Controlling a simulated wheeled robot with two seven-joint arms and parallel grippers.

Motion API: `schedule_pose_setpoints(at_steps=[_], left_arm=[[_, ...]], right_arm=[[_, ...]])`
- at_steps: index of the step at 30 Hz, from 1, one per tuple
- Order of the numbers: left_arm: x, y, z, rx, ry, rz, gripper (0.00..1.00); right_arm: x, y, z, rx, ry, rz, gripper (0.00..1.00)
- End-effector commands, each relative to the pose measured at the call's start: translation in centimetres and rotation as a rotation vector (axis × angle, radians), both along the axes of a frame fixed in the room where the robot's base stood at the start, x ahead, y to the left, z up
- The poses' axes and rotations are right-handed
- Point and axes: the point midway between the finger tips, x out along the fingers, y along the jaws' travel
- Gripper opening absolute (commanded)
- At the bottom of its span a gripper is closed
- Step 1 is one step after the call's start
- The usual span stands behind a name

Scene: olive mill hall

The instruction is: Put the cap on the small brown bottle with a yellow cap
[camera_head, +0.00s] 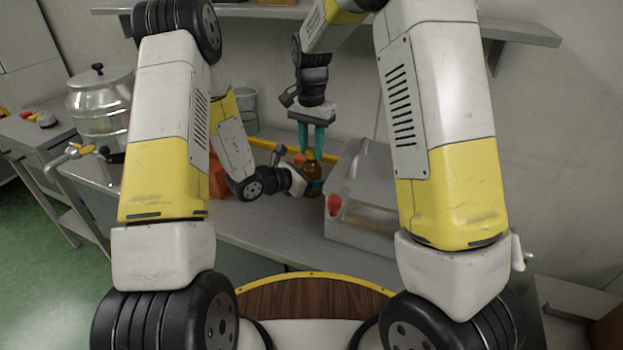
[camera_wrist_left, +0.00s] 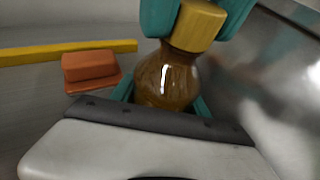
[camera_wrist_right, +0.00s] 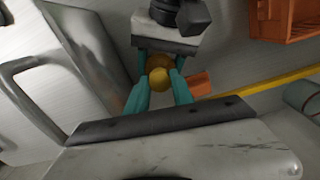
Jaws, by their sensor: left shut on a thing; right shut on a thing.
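The small brown bottle (camera_head: 313,166) stands upright at the bench, with its round body clear in the left wrist view (camera_wrist_left: 166,80). My left gripper (camera_head: 315,187) is shut around the lower bottle; its teal fingers show behind the body in that view. The yellow cap (camera_wrist_left: 198,27) is at the top of the bottle's neck, between the teal fingers of my right gripper (camera_head: 318,150), which is shut on it from above. The cap also shows in the right wrist view (camera_wrist_right: 158,80), in line with the bottle. I cannot tell whether it is fully seated.
A grey metal box (camera_head: 362,185) with a red knob stands close to the right of the bottle. An orange-brown block (camera_wrist_left: 90,68) lies near a yellow strip (camera_wrist_left: 60,53). An orange crate (camera_wrist_right: 285,20) is nearby. A steel pot (camera_head: 100,105) stands at the left.

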Motion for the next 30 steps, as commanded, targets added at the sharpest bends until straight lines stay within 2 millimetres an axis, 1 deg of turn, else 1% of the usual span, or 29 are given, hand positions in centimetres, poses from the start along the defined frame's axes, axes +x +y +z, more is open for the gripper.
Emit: schedule_pose_setpoints(at_steps=[4,5,6,8,17,20,24,27,30], left_arm=[[0.0,0.0,0.0,0.000,-0.001,-0.001,0.00],[0.0,0.0,0.0,0.000,-0.001,-0.001,0.00],[0.0,0.0,0.0,0.000,-0.001,-0.001,0.00],[0.0,0.0,0.0,0.000,-0.001,-0.001,0.00],[0.0,0.0,0.0,-0.001,0.000,-0.001,0.00],[0.0,0.0,0.0,-0.001,0.000,-0.001,0.00],[0.0,0.0,0.0,-0.001,0.000,-0.001,0.00],[0.0,0.0,0.0,-0.001,0.000,-0.001,0.00],[0.0,0.0,0.0,-0.001,0.000,-0.001,0.00]], right_arm=[[0.1,0.0,0.0,0.000,-0.001,0.007,0.00],[0.1,0.0,0.0,0.000,-0.001,0.007,0.32],[0.1,0.0,0.0,0.000,-0.001,0.008,0.40],[0.0,0.0,0.0,0.000,-0.001,0.009,0.50],[0.0,0.0,0.1,0.001,0.000,0.010,0.50],[0.1,0.0,1.0,0.001,-0.002,0.011,0.50],[0.1,0.0,3.0,0.002,-0.003,0.012,0.50],[0.1,0.1,4.0,0.001,-0.003,0.012,0.50],[0.0,0.0,4.5,0.001,0.000,0.011,0.50]])
